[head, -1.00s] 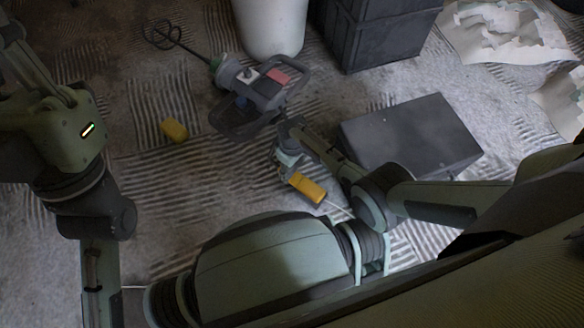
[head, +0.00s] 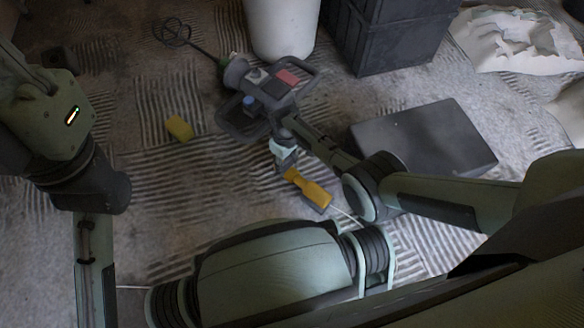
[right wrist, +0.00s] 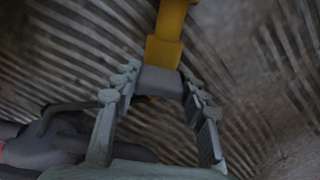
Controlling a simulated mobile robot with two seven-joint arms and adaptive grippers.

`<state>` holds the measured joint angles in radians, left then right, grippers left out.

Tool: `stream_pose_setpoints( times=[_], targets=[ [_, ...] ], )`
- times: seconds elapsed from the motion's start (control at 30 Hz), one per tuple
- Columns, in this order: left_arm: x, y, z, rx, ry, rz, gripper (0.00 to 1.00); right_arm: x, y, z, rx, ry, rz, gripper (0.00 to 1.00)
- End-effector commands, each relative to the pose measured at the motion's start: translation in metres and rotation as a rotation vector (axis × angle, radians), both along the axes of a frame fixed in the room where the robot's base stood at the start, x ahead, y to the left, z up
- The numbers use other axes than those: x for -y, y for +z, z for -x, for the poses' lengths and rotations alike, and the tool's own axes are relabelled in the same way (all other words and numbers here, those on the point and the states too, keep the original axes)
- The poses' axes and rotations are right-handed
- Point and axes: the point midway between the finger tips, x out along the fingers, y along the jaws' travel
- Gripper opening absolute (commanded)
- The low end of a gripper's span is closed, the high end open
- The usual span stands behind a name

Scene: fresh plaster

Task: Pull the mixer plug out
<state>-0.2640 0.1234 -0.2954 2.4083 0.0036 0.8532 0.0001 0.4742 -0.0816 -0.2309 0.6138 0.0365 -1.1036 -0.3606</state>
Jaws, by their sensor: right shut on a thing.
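The grey mixer (head: 262,85) lies on the floor with its dark whisk (head: 172,33) toward the upper left. My right gripper (head: 284,165) is low over the floor, just below the mixer in the head view. In the right wrist view its fingers are shut on a grey block-shaped plug (right wrist: 160,82). A yellow connector (head: 312,190) meets the plug; it also shows in the right wrist view (right wrist: 165,50). Whether plug and connector are joined or only touching, I cannot tell.
A dark flat box (head: 425,135) lies right of my right forearm. A white bucket (head: 282,28) and a dark crate (head: 385,40) stand at the back. A small yellow block (head: 179,128) lies on the ridged floor at left. Torn pale sheeting (head: 515,40) lies upper right.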

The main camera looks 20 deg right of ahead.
Motion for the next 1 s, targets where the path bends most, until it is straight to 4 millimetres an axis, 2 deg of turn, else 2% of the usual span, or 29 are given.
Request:
stream_pose_setpoints(
  times=[0.17,0.2,0.33,0.77,0.87,1.0],
  targets=[
    [0.0,-0.001,0.0,-0.003,0.0,0.0,0.0,-0.002,0.002,-0.005,0.018,0.0,-0.006,0.0],
    [0.0,-0.001,0.0,-0.004,0.0,0.0,0.0,-0.003,0.002,-0.006,0.019,0.0,-0.006,0.47],
    [0.0,-0.001,-0.001,-0.005,0.0,-0.001,0.0,-0.002,0.002,-0.005,0.016,0.0,-0.006,0.63],
    [0.0,-0.001,-0.001,-0.007,0.0,0.001,0.0,-0.001,0.006,-0.003,0.012,0.0,-0.004,0.64],
    [0.0,-0.001,-0.001,-0.006,0.0,0.0,0.0,-0.001,0.017,-0.004,0.014,0.0,-0.004,0.64],
    [0.0,0.0,-0.001,-0.006,0.001,0.0,0.0,-0.001,0.04,-0.004,0.016,0.0,-0.005,0.64]
  ],
)
